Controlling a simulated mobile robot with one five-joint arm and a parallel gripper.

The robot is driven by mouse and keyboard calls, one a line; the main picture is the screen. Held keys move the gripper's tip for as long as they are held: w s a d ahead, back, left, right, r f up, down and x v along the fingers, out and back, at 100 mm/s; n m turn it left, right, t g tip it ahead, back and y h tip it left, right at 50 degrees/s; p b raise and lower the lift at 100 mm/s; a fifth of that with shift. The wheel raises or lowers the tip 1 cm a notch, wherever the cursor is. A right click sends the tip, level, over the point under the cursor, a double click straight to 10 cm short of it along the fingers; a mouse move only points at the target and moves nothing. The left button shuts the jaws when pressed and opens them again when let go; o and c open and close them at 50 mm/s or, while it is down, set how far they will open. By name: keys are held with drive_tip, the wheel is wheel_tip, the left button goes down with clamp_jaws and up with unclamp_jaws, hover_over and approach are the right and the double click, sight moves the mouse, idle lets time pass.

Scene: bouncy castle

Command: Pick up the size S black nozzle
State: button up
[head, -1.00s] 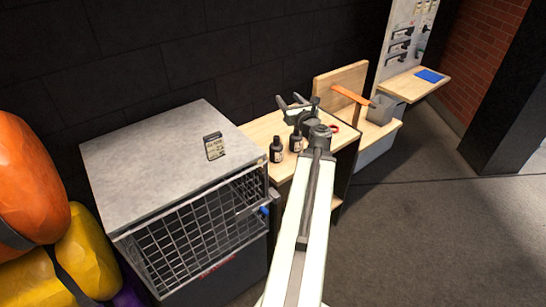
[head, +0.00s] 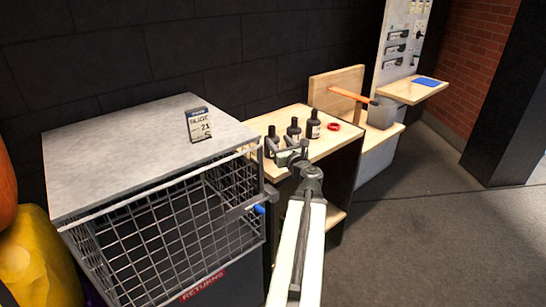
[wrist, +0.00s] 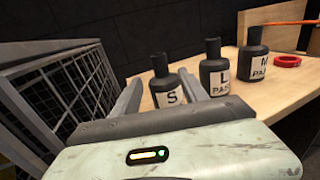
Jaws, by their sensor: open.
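Black bottles with narrow necks and white labels stand upright on a wooden table (head: 322,149). In the wrist view the left one is marked S (wrist: 163,82), the middle one L (wrist: 213,68), the right one M (wrist: 252,60). In the head view the S bottle (head: 271,138) is leftmost and partly behind my gripper (head: 287,149). My gripper is open and empty at the table's near side. In the wrist view the S bottle shows beyond and between its fingers (wrist: 160,90). I cannot tell a separate nozzle from the bottles here.
A wire-fronted returns crate (head: 160,225) stands close left of my gripper, with a card reading 21 S (head: 199,125) on top. A red ring (head: 333,127) lies right of the bottles. A pegboard (head: 401,45) with several small black items stands back right. Floor at right is clear.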

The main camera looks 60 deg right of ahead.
sight(273, 134)
drive_tip(key=x, duration=0.8)
drive_tip(key=shift+s, duration=0.1)
clamp_jaws()
idle(1.3)
